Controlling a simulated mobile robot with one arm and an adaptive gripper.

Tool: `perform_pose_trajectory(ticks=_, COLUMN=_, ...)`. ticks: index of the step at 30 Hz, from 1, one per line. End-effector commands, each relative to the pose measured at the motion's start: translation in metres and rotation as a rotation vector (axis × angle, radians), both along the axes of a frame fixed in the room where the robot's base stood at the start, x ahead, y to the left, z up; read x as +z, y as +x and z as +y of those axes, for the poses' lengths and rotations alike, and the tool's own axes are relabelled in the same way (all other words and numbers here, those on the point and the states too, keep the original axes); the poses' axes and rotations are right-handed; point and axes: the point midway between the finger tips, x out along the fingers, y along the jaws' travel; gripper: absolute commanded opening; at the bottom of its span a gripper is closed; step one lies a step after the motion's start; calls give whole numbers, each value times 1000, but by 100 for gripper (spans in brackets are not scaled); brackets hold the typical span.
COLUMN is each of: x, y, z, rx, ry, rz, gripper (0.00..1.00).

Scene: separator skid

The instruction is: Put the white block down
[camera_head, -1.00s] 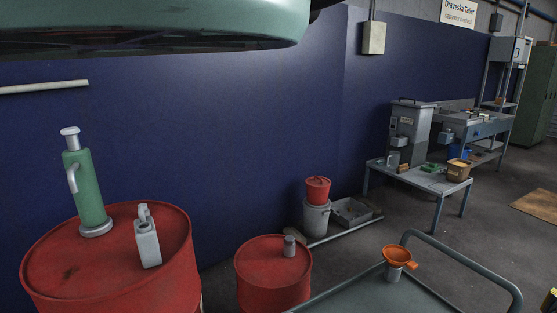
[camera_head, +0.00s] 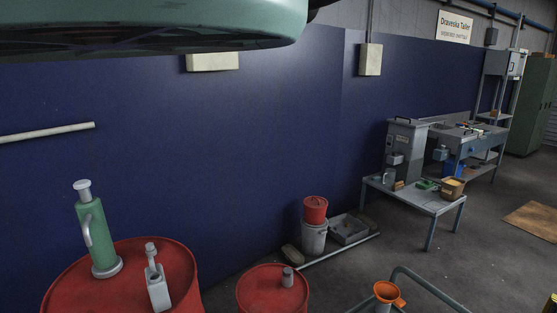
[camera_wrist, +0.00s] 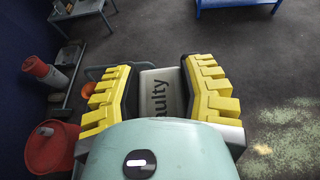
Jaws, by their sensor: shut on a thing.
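My gripper (camera_wrist: 158,75) shows in the wrist view, with its yellow ridged fingers on both sides of a white block (camera_wrist: 158,88). It is shut on the block. The block's face carries dark printed letters, of which "aulty" can be read. Its lower end is hidden by my gripper's body. Open floor shows beyond the block, and I cannot tell how high it is held. Neither the gripper nor the block shows in the head view.
In the head view, red drums (camera_head: 265,292) stand at the lower left, one bearing a green pump-like device (camera_head: 97,235) and a grey can (camera_head: 158,290). An orange funnel (camera_head: 387,292) is by a railed trolley (camera_head: 440,292). A grey table (camera_head: 420,198) holds several items. Floor at right is mostly clear.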

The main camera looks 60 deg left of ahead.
Motion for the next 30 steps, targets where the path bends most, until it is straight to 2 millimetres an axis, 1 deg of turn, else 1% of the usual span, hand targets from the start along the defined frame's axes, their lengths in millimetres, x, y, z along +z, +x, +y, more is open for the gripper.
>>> perform_pose_trajectory(ticks=1, x=27, y=0, z=1, rx=1, ry=-1, rz=0, gripper=7)
perform_pose_trajectory(ticks=15, x=144, y=0, z=0, rx=0, ry=0, rz=0, gripper=7)
perform_pose_trajectory(ticks=18, x=166, y=0, z=0, rx=0, ry=0, rz=0, gripper=7)
perform_pose_trajectory(ticks=21, x=183, y=0, z=0, rx=1, ry=0, rz=0, gripper=7)
perform_pose_trajectory(ticks=24, x=195, y=0, z=0, rx=1, ry=0, rz=0, gripper=7)
perform_pose_trajectory(ticks=27, x=201, y=0, z=0, rx=0, ry=0, rz=0, gripper=7)
perform_pose_trajectory(ticks=30, x=203, y=0, z=0, rx=-1, ry=3, rz=0, gripper=7)
